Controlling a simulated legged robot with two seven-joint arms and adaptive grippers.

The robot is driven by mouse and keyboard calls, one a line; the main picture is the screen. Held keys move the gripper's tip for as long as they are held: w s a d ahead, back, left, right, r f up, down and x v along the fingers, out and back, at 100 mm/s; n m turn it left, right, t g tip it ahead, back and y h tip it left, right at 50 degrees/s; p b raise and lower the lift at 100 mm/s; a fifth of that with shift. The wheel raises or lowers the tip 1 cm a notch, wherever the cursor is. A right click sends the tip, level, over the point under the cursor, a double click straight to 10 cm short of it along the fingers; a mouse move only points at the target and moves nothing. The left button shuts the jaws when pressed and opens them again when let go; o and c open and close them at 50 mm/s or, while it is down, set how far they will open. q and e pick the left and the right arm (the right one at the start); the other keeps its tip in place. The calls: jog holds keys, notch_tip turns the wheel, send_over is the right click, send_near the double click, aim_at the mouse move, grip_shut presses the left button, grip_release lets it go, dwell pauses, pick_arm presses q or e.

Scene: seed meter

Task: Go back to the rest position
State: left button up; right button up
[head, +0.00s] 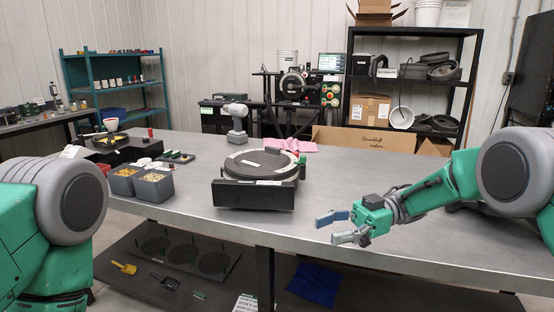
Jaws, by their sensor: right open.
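My right gripper (337,228) is open and empty. It shows over the front part of the metal table, to the right of the black seed meter (252,194). It is apart from the seed meter. The seed meter has a round dark disc (259,164) on top and sits near the middle of the table. My left arm shows only as a green and grey part at the left edge, and its gripper is out of the picture.
On the table (400,255), two grey bins (153,186) with small parts stand left of the seed meter. A grey drill (236,122) stands behind it, near a pink cloth (290,145). A cardboard box (365,139) is behind the table. The table's right part looks clear.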

jog(key=s+d+f+m+t+h, duration=0.1)
jog(key=s+f+m+t+h, duration=0.15)
jog(key=f+m+t, duration=0.7)
jog(key=s+d+f+m+t+h, duration=0.1)
jog(key=f+m+t+h, duration=0.2)
jog(key=f+m+t, duration=0.7)
jog(key=s+d+f+g+h, duration=0.6)
jog(key=s+d+f+h, duration=0.15)
jog(key=s+f, duration=0.6)
jog(key=s+d+m+g+h, duration=0.1)
jog(key=s+d, duration=0.3)
jog(key=s, duration=0.5)
jog(key=s+d+m+g+h, duration=0.1)
jog(key=s+d+g, duration=0.3)
jog(key=s, duration=0.5)
jog(key=shift+s+r+h, duration=0.15)
jog(key=shift+s+h, duration=0.25)
jog(key=shift+h, duration=0.3)
jog(key=shift+w+m+g, duration=0.15)
jog(key=shift+m+g, duration=0.1)
